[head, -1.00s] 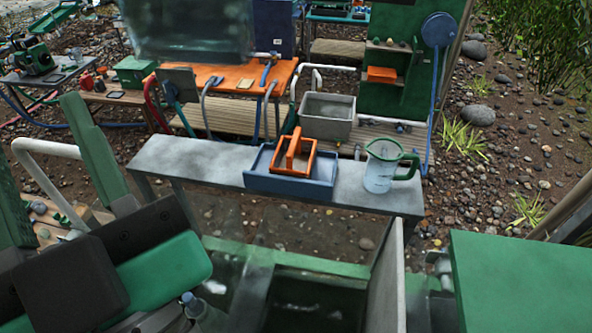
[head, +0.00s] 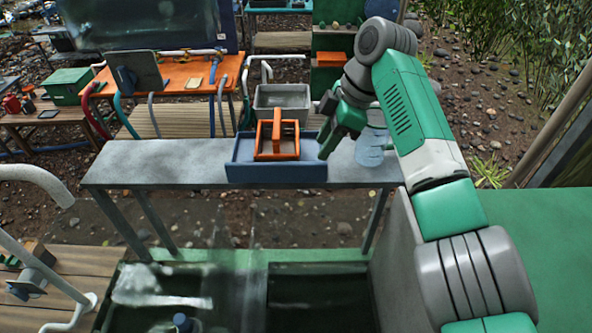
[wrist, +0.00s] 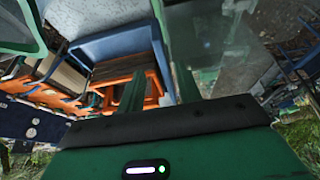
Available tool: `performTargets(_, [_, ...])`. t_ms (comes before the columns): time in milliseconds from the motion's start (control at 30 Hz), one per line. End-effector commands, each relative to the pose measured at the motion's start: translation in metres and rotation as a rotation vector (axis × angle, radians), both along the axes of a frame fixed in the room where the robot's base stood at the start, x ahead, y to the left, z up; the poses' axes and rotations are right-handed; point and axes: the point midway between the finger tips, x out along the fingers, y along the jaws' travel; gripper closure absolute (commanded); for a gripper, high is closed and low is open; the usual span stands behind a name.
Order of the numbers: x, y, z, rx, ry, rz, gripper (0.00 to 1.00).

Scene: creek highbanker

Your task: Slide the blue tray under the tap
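The blue tray (head: 240,172) sits on the grey bench, with an orange wooden frame (head: 277,150) with an upright handle in it. The tray also shows in the wrist view (wrist: 110,42). My gripper (head: 326,135) is at the tray's right end, pointing down and left. In the wrist view its green fingers (wrist: 160,88) stand apart, with the tray's right wall beyond or between them; contact cannot be told. A clear jug (head: 372,148) stands close to the right, partly hidden by my arm. A white curved pipe (head: 35,175) is at the left; I cannot tell whether it is the tap.
The grey bench (head: 150,165) is clear left of the tray. A grey basin (head: 283,97) stands behind it. An orange table (head: 180,82) with pipes is at the back left. A green-rimmed trough (head: 260,256) lies in front of the bench.

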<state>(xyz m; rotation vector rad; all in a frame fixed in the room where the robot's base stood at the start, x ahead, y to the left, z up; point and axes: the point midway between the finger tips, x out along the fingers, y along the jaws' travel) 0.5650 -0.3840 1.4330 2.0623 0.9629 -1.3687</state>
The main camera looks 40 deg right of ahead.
Motion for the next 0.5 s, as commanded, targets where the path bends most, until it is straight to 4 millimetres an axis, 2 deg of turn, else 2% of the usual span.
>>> performTargets(67, [-0.006, -0.006, 0.000, 0.007, 0.009, 0.001, 0.65])
performTargets(200, [-0.004, -0.003, -0.006, 0.008, 0.011, 0.001, 0.65])
performTargets(500, [0.009, 0.014, -0.055, 0.008, 0.009, 0.002, 0.65])
